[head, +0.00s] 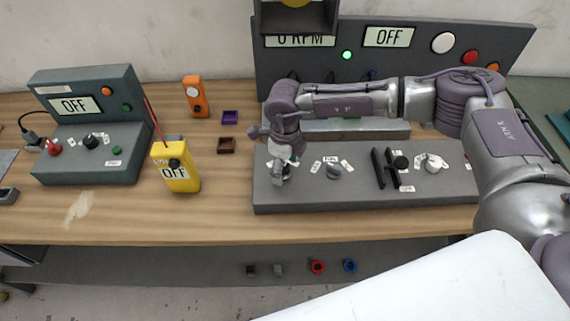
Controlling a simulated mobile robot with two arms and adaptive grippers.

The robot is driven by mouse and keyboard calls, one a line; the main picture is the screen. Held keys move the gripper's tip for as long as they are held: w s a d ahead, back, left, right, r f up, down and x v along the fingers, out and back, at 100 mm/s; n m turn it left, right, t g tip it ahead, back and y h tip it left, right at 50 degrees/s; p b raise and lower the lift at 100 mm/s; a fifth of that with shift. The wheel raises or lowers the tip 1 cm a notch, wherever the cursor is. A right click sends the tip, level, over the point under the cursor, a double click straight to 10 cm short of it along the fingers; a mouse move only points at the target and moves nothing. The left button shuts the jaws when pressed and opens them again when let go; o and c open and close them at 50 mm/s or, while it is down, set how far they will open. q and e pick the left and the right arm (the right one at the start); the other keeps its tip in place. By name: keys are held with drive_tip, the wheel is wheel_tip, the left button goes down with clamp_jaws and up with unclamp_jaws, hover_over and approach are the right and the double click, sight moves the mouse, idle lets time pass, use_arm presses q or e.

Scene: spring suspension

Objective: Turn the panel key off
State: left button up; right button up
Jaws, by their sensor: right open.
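The dark grey control panel (310,194) lies on the wooden bench at the right of the head view. It carries a grey knob (334,171), a black slider lever (400,162) and a white knob (433,162), with small white labels. My right gripper (279,178) points down over the panel's left end and is open. It covers the control beneath it, so I cannot clearly see the key or how it is turned. Whether the fingers touch anything there is too small to tell. My left gripper is not in the view.
A display on the upright board (410,60) behind reads OFF, beside a lit green lamp (347,55). A green-grey power unit (95,160) and a yellow meter (176,180), both reading OFF, stand to the left. Small purple (230,117) and brown (226,145) trays sit between.

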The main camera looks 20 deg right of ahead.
drive_tip(key=shift+c, duration=0.8)
drive_tip(key=c, duration=1)
drive_tip(key=shift+f+n+b, duration=0.2)
drive_tip(key=shift+n+b, duration=0.4)
drive_tip(key=shift+b, duration=0.35)
drive_tip(key=n+b, duration=0.8)
drive_tip(key=b, duration=0.2)
drive_tip(key=shift+w, duration=0.15)
use_arm(q)
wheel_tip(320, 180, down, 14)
drive_tip(key=b, duration=0.2)
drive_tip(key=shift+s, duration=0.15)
use_arm(e)
drive_tip(key=shift+r+n, duration=0.2)
drive_tip(key=shift+n, duration=1.2)
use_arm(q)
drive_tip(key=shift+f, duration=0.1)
use_arm(e)
drive_tip(key=o, duration=1.2)
drive_tip(key=shift+c, duration=0.2)
